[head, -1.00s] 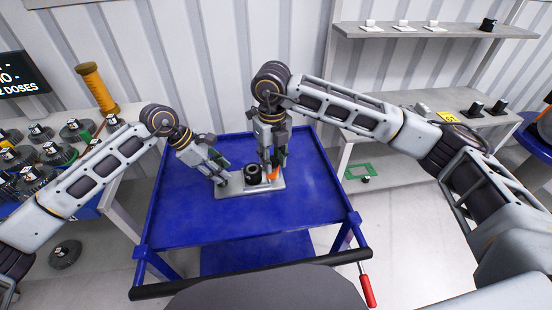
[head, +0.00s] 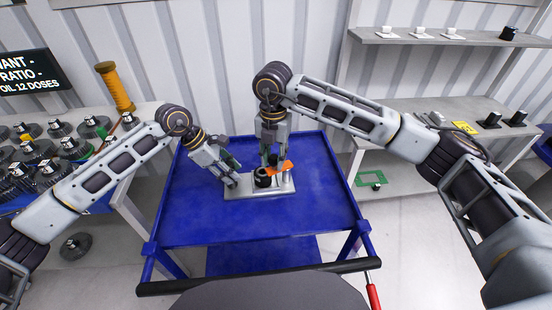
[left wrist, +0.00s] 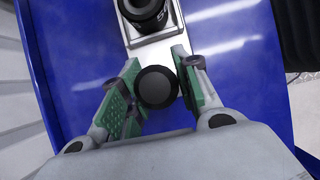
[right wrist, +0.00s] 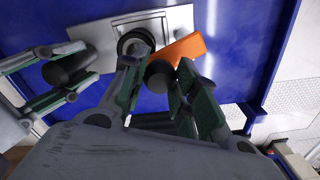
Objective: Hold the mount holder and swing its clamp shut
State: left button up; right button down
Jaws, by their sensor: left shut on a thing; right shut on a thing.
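The mount holder is a grey metal plate (head: 246,192) on the blue cart, with a black ring-shaped mount (head: 262,178) on it, also in the right wrist view (right wrist: 136,42). My left gripper (head: 231,182) is shut on the holder's black knob (left wrist: 156,88) at the plate's left end. The clamp is an orange arm (head: 285,166), extending right from beside the mount in the right wrist view (right wrist: 180,48). My right gripper (head: 270,163) is shut on the clamp's black knob (right wrist: 158,75), close beside the mount. The fingers partly hide the clamp's near end.
The blue cart top (head: 310,220) is clear around the holder. A bench with several dark discs (head: 60,130) stands at the left. Shelves with small parts (head: 420,36) stand at the right. A red handle (head: 373,294) hangs at the front right.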

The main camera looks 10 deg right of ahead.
jog(key=shift+w+a+m, duration=0.1)
jog(key=shift+w+m, duration=0.35)
jog(key=shift+m, duration=0.55)
jog(key=shift+w+m, duration=0.4)
jog(key=shift+m, duration=0.6)
jog(key=c, duration=1.1)
grip_release()
jog(key=shift+r, duration=0.1)
jog(key=shift+r, duration=5.95)
